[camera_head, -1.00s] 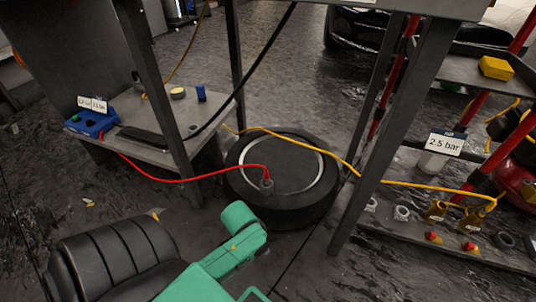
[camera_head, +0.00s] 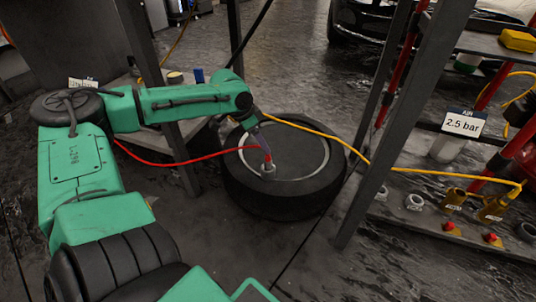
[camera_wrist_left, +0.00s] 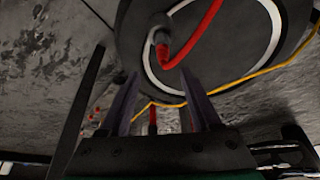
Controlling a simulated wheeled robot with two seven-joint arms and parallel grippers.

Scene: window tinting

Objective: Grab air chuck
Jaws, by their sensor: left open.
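A red hose (camera_head: 185,162) ends at a small grey fitting (camera_head: 267,171) on the face of a black tyre (camera_head: 290,202) lying flat; this end looks like the air chuck. In the left wrist view the dark fitting (camera_wrist_left: 160,34) and the red hose end (camera_wrist_left: 172,58) lie just beyond my fingertips. My left gripper (camera_head: 265,153) reaches down over the tyre, close to the hose end. In its wrist view the left gripper (camera_wrist_left: 160,78) is open, a finger on each side and nothing clearly between the tips. My right gripper is not in view.
A yellow hose (camera_head: 330,140) crosses over the tyre to brass fittings (camera_head: 490,207) on the low right shelf. Dark metal posts (camera_head: 385,125) rise on both sides of the tyre.

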